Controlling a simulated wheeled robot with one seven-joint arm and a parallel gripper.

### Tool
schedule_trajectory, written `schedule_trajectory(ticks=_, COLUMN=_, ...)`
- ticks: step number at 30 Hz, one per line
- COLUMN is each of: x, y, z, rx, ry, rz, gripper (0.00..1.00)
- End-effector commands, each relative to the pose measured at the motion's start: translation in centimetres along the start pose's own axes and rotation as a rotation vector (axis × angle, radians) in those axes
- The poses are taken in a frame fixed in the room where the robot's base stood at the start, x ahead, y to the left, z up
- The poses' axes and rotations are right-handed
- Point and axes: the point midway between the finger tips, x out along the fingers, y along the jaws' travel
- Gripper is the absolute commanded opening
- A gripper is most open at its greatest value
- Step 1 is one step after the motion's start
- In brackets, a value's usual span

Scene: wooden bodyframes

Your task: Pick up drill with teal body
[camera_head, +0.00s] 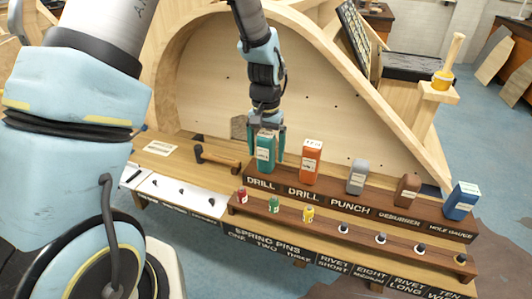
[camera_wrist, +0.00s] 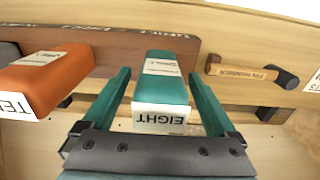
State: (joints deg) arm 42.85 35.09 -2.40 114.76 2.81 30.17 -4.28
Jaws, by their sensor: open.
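The drill with the teal body (camera_head: 265,155) stands upright at the left end of the dark wooden rack, above a "DRILL" label. In the wrist view the teal drill (camera_wrist: 163,85) shows its top with a white "EIGHT" label. My gripper (camera_head: 267,140) is above and around it, with one teal finger on each side. In the wrist view my gripper (camera_wrist: 165,95) is open, with a gap between each finger and the drill.
An orange drill (camera_head: 311,160) stands close on the right, also in the wrist view (camera_wrist: 45,75). A grey punch (camera_head: 357,176), brown deburrer (camera_head: 406,189) and blue hole gauge (camera_head: 461,201) follow. A hammer (camera_head: 215,157) lies left. A curved wooden frame (camera_head: 170,70) rises behind.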

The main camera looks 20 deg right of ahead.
Motion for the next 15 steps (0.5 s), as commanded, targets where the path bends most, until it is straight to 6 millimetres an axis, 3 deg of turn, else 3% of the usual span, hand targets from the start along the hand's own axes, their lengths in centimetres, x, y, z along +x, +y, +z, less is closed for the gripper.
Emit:
schedule_trajectory(ticks=2, x=0.00, y=0.00, z=0.00, rx=0.000, ry=0.000, rz=0.000, gripper=0.89)
schedule_trajectory(ticks=15, x=-0.03, y=0.00, z=0.00, rx=0.000, ry=0.000, rz=0.000, gripper=0.40)
